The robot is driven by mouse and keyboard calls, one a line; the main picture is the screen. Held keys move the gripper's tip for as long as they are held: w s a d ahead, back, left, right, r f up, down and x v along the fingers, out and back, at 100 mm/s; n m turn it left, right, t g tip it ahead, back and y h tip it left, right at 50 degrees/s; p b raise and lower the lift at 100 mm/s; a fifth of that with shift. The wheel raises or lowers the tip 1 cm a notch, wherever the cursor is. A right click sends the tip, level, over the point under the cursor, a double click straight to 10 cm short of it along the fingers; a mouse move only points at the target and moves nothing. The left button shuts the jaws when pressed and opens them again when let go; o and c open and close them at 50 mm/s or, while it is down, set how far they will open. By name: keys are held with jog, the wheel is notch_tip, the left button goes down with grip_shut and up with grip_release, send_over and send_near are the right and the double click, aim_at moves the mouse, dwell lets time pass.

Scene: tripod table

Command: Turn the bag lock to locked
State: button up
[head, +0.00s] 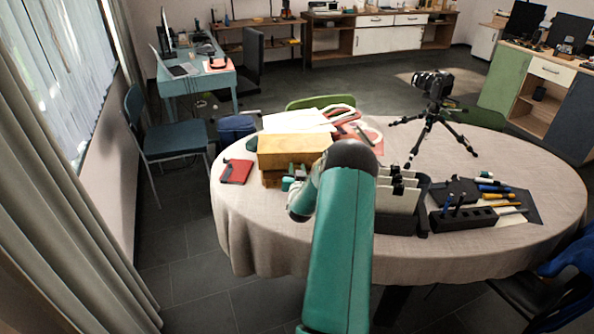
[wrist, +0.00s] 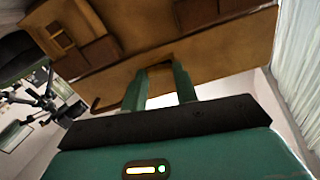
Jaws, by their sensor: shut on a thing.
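The tan-brown bag (head: 293,152) stands on the round table, left of its middle, with its lower front partly hidden by my arm. In the wrist view its brown panel (wrist: 230,52) fills the upper part. My gripper (wrist: 158,74) reaches the bag's face with its two teal fingers, shut on the small bag lock (wrist: 159,66) between the tips. The lock shows as a small dark-edged piece, and its turn position cannot be told. In the head view my gripper (head: 291,183) is mostly hidden beside my arm, close to the bag's front.
The table (head: 235,205) has a red notebook (head: 236,171) left of the bag. Papers lie behind the bag. A file holder (head: 396,212) and a black pen organizer (head: 463,218) stand right of my arm. A camera on a tripod (head: 434,90) stands at the back right.

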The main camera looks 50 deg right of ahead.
jog(key=m, duration=0.9)
jog(key=shift+s, duration=0.15)
jog(key=m, duration=0.3)
jog(key=shift+d+f+m, duration=0.1)
jog(key=shift+m, duration=2.1)
jog(key=o, duration=1)
